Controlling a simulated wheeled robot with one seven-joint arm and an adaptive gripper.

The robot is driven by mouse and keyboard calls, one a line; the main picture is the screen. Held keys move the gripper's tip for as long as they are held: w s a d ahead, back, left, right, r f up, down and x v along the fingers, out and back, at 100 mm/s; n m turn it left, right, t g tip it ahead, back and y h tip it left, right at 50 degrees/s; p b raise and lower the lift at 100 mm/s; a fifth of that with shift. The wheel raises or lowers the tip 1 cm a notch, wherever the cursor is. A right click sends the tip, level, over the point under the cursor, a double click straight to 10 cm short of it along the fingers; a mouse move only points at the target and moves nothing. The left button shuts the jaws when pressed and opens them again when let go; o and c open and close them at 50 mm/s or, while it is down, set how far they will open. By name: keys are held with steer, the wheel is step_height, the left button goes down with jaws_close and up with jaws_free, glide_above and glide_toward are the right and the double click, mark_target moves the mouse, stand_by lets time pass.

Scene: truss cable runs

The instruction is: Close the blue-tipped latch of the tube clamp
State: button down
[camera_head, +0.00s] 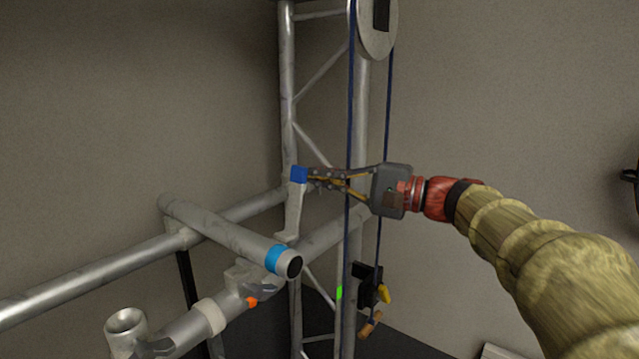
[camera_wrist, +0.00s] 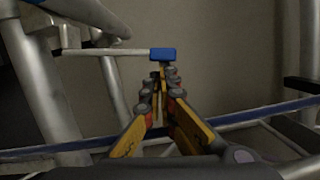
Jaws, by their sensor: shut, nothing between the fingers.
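The latch is a grey lever with a blue tip (camera_head: 299,174), standing roughly upright above the clamp on the lower horizontal tube. The blue tip also shows in the wrist view (camera_wrist: 163,54), just beyond my fingertips. My gripper (camera_head: 312,178) is shut and empty, its fingertips right beside the blue tip on its right side; I cannot tell if they touch. The tube clamp (camera_head: 252,278) grips the lower tube. A loose-ended tube with a blue band (camera_head: 277,258) lies across in front of the lever's base. The clamp's far side is hidden.
A vertical truss (camera_head: 288,80) stands behind the latch. Dark blue cable runs (camera_head: 349,120) hang from a pulley (camera_head: 377,28) and pass close to my gripper. A black device with a yellow part (camera_head: 383,293) hangs below. Open space lies to the right before the wall.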

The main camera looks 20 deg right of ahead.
steer(key=s+a+n+h+b, duration=0.1)
steer(key=s+a+n+b, duration=0.3)
steer(key=b, duration=0.4)
steer(key=s+a+f+n+h+b, duration=0.1)
steer(key=s+a+n+h+b, duration=0.1)
steer(key=s+a+n+b, duration=0.2)
steer(key=s+a+n+h+b, duration=0.1)
steer(key=s+a+n+b, duration=0.2)
steer(key=a+n+b, duration=0.5)
steer(key=shift+s+a+f+h+b, duration=0.1)
steer(key=shift+s+f+h+b, duration=0.25)
steer(key=shift+b, duration=2.1)
steer(key=shift+s+a+f+b, duration=0.35)
steer(key=shift+f+b, duration=0.2)
steer(key=shift+b, duration=0.1)
steer(key=shift+r, duration=0.1)
